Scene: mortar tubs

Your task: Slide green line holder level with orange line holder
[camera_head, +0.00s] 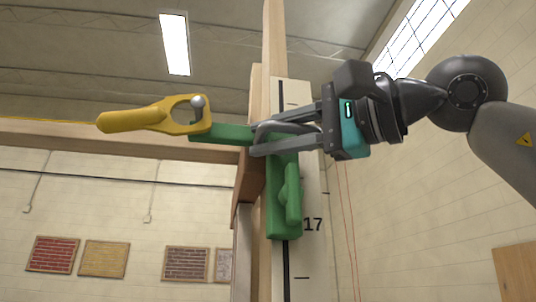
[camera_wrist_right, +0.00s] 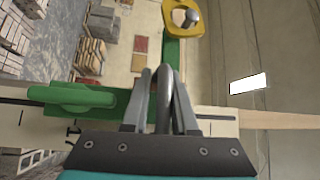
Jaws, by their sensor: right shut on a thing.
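The green line holder (camera_head: 283,205) sits on an upright timber post with a marked scale. Its lower end is beside the number 17. Its green arm reaches left, and a yellow eye piece (camera_head: 150,117) with a line is around the grey ball-ended peg at its end. My right gripper (camera_head: 256,139) is shut on the holder's grey loop handle. In the right wrist view the gripper (camera_wrist_right: 163,85) has the loop between its fingers, with the green body (camera_wrist_right: 80,98) to the left. No orange line holder can be made out. My left gripper is not in view.
The timber post (camera_head: 273,50) runs vertically, with a pale scale board (camera_head: 292,92) along it. A wooden beam (camera_head: 120,139) extends left behind the yellow piece, and a thin yellow line runs left from that piece. Brick sample panels (camera_head: 53,255) hang on the back wall. A ceiling lamp is overhead.

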